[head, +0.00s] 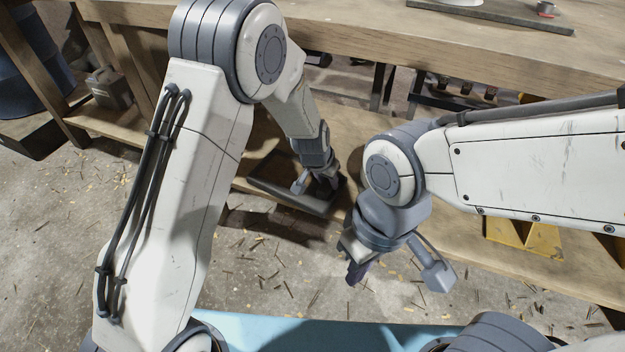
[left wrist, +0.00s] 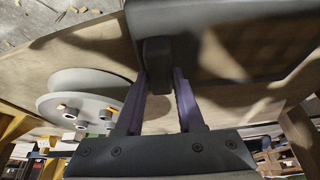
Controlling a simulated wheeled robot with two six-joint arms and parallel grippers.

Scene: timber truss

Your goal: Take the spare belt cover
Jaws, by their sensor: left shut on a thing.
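The belt cover (head: 275,187) is a dark, flat panel on the lower shelf under the workbench in the head view. In the left wrist view the dark cover (left wrist: 225,35) fills the upper right, with a small block-like grip (left wrist: 157,52) on it. My left gripper (head: 328,186) is at the cover. Its two purple fingers (left wrist: 160,80) are closed on either side of the grip. My right gripper (head: 356,266) hangs in front of the shelf, away from the cover.
The lower shelf (head: 430,225) runs under the workbench (head: 400,50). A grey disc with bolts (left wrist: 75,85) lies near the cover. The floor in front has scattered wood chips.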

